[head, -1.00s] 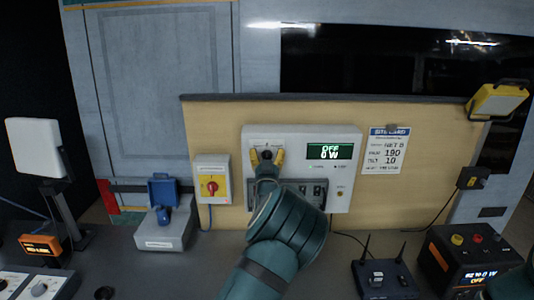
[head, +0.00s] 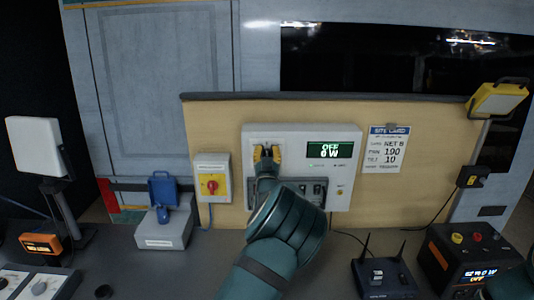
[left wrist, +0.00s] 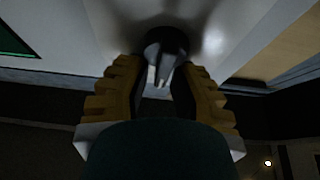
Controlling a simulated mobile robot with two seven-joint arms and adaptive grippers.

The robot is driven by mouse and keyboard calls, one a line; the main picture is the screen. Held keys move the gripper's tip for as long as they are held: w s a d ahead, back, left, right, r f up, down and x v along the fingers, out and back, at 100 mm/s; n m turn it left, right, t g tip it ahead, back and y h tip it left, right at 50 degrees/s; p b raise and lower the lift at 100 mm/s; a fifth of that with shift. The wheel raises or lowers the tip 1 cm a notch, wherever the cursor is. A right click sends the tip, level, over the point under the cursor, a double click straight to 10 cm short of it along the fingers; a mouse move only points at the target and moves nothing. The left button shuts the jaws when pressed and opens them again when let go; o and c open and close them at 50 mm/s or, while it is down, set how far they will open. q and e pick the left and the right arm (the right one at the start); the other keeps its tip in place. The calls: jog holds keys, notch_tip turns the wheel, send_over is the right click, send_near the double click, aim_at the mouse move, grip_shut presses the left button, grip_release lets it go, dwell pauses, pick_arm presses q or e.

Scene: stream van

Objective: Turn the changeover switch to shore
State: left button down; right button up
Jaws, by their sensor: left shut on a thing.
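The changeover switch is a dark knob at the upper left of a white panel (head: 290,139). My left gripper (head: 266,154) reaches it from below, its yellow fingers hiding most of the knob. In the left wrist view, the dark knob (left wrist: 164,44), with a pale mark, sits between the two ridged yellow fingers, and the left gripper (left wrist: 166,82) is shut on it. The panel's green display (head: 330,151) reads OFF and 0 W.
A yellow box with a red rotary switch (head: 211,186) hangs left of the panel. A grey box with a blue lid (head: 164,232) stands on the counter. A site card (head: 386,149) is right of the panel. A router (head: 384,277) and a black power box (head: 465,256) stand at right.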

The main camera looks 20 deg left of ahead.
pick_arm(q)
jog(key=m+h+b, duration=0.1)
jog(key=m+b, duration=0.1)
jog(key=f+m+h+b, duration=0.1)
jog(key=m, duration=0.2)
jog(key=m+h+b, duration=0.2)
jog(key=shift+d+f+b, duration=0.15)
jog(key=shift+d+b, duration=0.15)
jog(key=shift+d, duration=0.05)
jog(key=shift+w+m+h+b, duration=0.1)
jog(key=shift+m+h+b, duration=0.2)
jog(key=shift+m, duration=0.5)
jog(key=shift+d+m+g+h+b, duration=0.15)
jog(key=shift+m+h+b, duration=0.3)
jog(key=shift+m, duration=0.5)
jog(key=shift+d+m+g+h+b, duration=0.1)
jog(key=shift+m+g+h+b, duration=0.25)
jog(key=shift+m, duration=0.6)
jog(key=shift+a, duration=0.1)
jog(key=c, duration=1)
grip_release()
jog(key=shift+c, duration=0.2)
jog(key=o, duration=0.4)
jog(key=shift+w+a, duration=0.1)
jog(key=shift+o, duration=0.2)
jog(key=shift+r, duration=0.2)
